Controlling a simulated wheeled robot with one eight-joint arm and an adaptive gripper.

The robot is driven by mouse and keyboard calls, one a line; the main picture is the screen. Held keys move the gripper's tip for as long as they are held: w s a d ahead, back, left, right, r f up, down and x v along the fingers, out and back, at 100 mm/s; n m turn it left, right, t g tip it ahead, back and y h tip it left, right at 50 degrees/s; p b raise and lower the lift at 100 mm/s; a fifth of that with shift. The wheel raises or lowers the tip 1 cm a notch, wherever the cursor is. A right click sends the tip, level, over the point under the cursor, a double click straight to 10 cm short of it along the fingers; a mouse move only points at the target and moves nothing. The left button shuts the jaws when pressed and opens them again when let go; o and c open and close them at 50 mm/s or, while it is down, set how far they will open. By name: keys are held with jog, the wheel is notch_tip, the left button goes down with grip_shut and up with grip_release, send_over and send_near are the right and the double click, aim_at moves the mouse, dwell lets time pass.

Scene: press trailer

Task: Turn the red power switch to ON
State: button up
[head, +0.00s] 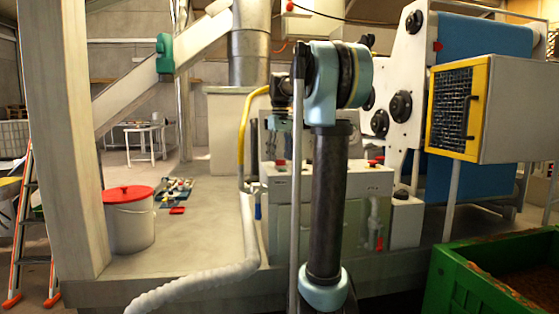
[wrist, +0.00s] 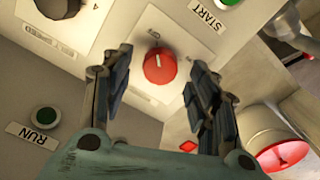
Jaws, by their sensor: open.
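The red power switch (wrist: 160,67) is a round red knob on a pale plate in the wrist view. A short white mark shows on its face, and small printing sits above and beside it, too small to read surely. My gripper (wrist: 156,92) is open, with one dark finger on each side of the knob in the picture. The fingers look apart from the knob; how far their tips are from the panel I cannot tell. In the head view my arm stands in front of the grey control cabinet (head: 290,215) and hides part of it.
A green START button (wrist: 229,2) is at the top and a RUN button (wrist: 46,117) at the left. In the head view, a yellow-framed box (head: 458,108) and a green crate (head: 480,290) stand at right.

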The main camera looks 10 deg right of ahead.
jog(key=shift+f, duration=0.7)
jog(key=shift+c, duration=0.3)
jog(key=c, duration=1)
